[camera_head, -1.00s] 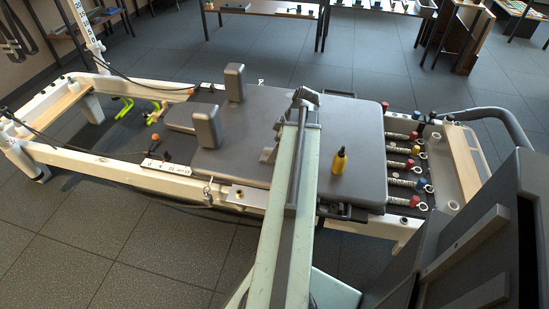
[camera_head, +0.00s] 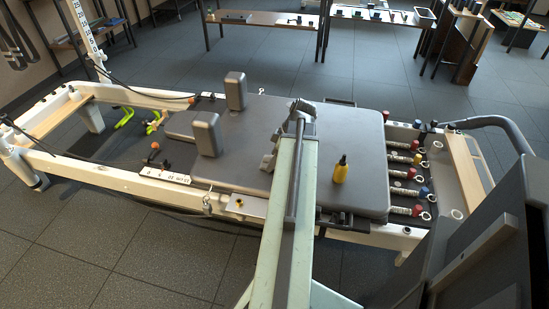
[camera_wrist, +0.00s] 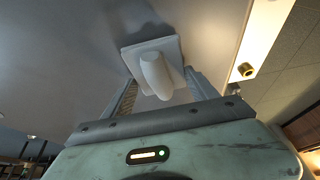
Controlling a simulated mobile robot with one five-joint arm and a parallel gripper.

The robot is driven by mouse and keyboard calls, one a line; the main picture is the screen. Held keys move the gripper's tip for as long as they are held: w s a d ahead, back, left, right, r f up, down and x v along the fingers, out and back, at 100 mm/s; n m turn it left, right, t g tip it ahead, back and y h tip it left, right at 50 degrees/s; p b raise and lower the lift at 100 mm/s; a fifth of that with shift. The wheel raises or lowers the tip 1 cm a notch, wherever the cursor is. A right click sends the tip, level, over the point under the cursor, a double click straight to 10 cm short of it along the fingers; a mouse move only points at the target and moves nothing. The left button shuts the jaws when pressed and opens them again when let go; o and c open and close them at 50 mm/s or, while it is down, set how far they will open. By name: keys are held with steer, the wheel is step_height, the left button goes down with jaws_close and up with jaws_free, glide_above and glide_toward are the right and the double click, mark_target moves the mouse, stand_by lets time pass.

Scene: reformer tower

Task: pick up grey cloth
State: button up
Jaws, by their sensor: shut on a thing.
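In the wrist view, a pale grey piece (camera_wrist: 135,55) with a flat square base and a rounded raised middle sits between the fingers of my gripper (camera_wrist: 159,77). I take it for the grey cloth, though its form looks stiff. My gripper is shut on its raised part. The base lies against or very close to the grey padded surface behind it; I cannot tell if they touch. In the head view my gripper (camera_head: 268,153) is low over the near middle of the grey carriage (camera_head: 350,140), partly behind my arm. The cloth is not clear there.
Two shoulder blocks (camera_head: 235,92) (camera_head: 205,134) rise to the left. Springs (camera_head: 404,175) line the right end. The white frame rail (camera_head: 110,179) runs along the near side. Floor around is clear.

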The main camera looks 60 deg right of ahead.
mark_target(270, 156)
step_height(270, 156, up, 4)
steer(key=p, duration=0.3)
steer(key=shift+f, duration=0.1)
steer(key=w+d, duration=0.3)
steer(key=d, duration=0.1)
steer(key=w+d, duration=0.3)
steer(key=w, duration=0.1)
steer(key=w+d, duration=0.4)
steer(key=shift+d+r+p, duration=0.25)
steer(key=shift+d+p, duration=0.1)
steer(key=o, duration=0.6)
steer(key=c, duration=0.5)
steer(key=shift+o, duration=0.2)
